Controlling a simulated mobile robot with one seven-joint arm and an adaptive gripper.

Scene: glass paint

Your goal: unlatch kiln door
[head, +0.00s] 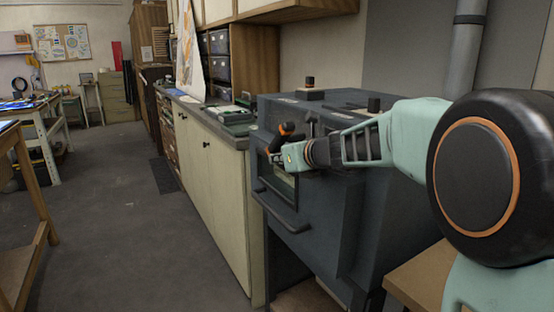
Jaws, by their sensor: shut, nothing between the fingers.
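The kiln (350,225) is a dark blue-grey box at the right, beside the counter. Its front door (282,208) looks closed and has a small window and a dark horizontal bar handle (280,213) low down. My gripper (272,148) is shut and empty, at the upper part of the door front, above the window. A black and orange piece (286,129) shows right at the gripper; I cannot tell whether it is the latch or part of my gripper. My wrist and arm cover the kiln's upper right front. Whether the fingers touch the door is unclear.
A counter (215,170) with cream cabinets runs back from the kiln's left, with a green item (231,114) on top. A grey pipe rises behind. The floor (110,220) at left is open.

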